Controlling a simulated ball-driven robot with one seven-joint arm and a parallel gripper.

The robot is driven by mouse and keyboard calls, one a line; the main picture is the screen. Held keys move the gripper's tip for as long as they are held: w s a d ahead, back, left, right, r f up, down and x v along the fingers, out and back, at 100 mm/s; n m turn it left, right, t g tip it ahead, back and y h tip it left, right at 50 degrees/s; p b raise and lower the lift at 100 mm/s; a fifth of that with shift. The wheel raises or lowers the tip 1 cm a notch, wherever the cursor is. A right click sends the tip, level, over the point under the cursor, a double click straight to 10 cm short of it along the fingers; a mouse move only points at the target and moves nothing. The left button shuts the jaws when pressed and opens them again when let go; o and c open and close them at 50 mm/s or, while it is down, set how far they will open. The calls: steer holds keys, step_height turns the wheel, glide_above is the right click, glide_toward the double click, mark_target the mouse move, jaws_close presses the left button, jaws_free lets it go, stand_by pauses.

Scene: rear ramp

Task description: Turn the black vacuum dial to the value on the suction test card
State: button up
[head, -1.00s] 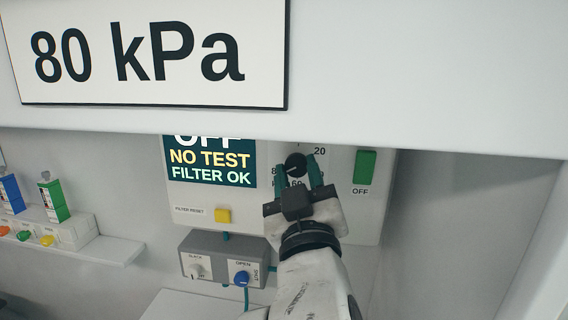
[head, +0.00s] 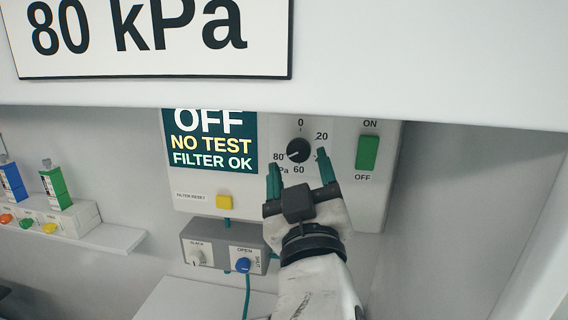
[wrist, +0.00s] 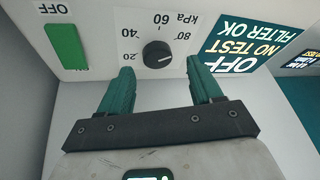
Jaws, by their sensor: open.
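In the wrist view the dial (wrist: 158,54) appears upside down. My gripper (head: 298,162) is open and empty just below the dial. In the wrist view its teal fingers (wrist: 160,75) are spread wide, apart from the dial. The suction test card (head: 150,66) reads 80 kPa at the top left; its upper edge is cut off.
The screen (head: 210,140) reads OFF, NO TEST, FILTER OK. A green switch (head: 367,153) is right of the dial. A yellow button (head: 224,202) and a grey box with a blue knob (head: 243,265) lie lower left.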

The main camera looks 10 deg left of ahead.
steer(key=b+v, duration=0.1)
steer(key=v, duration=0.7)
steer(key=shift+s+b, duration=0.25)
steer(key=shift+b, duration=0.15)
